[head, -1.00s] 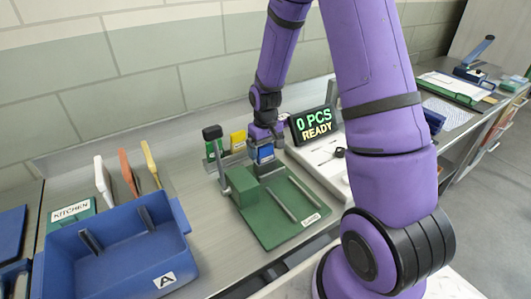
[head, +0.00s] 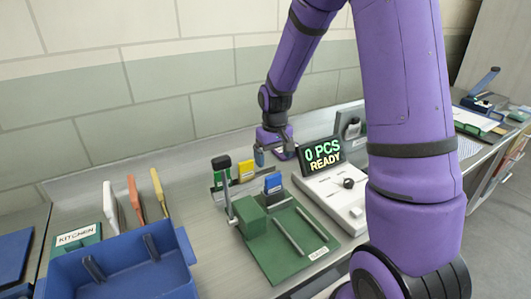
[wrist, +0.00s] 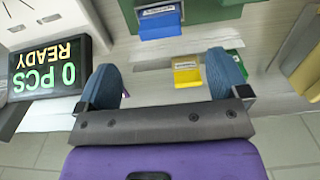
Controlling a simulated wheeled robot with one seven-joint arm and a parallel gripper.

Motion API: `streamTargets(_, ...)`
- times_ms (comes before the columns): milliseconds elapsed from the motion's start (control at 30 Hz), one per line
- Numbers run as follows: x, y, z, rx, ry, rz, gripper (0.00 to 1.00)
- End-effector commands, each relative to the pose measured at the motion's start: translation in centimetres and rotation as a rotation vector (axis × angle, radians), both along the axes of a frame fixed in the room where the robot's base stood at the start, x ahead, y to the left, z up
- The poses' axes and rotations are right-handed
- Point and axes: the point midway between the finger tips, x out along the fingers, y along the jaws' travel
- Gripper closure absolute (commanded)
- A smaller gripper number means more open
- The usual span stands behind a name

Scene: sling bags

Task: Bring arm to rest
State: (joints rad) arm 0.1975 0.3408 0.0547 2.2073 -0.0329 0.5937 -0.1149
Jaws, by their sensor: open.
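My gripper (wrist: 163,82) is open, and its two blue-grey fingertips stand wide apart in the wrist view with nothing held between them. In the head view my gripper (head: 268,156) hangs in the air behind the green fixture, left of the display. A blue block (head: 273,183) stands on the green fixture (head: 276,262); it also shows in the wrist view (wrist: 159,22), beyond my fingertips. A yellow block (head: 246,170) sits behind the fixture and appears in the wrist view (wrist: 187,70) between and beyond the fingers.
A display reading "0 PCS READY" (head: 322,154) stands on a white scale (head: 335,196) close to the right of my gripper. A blue bin (head: 120,275) is at the front left. Several upright handles (head: 134,199) stand behind it by a KITCHEN label. The wall (head: 150,60) is behind.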

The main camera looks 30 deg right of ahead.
Motion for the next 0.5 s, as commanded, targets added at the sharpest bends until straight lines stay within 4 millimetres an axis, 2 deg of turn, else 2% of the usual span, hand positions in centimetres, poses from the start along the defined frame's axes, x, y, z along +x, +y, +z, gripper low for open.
streamTargets(267,-0.1,0.1,0.4,-0.001,-0.004,0.0,0.07)
streamTargets(367,-0.6,0.4,1.8,-0.005,-0.02,0.001,0.07)
streamTargets(500,-2.0,1.2,5.4,-0.015,-0.064,0.003,0.07)
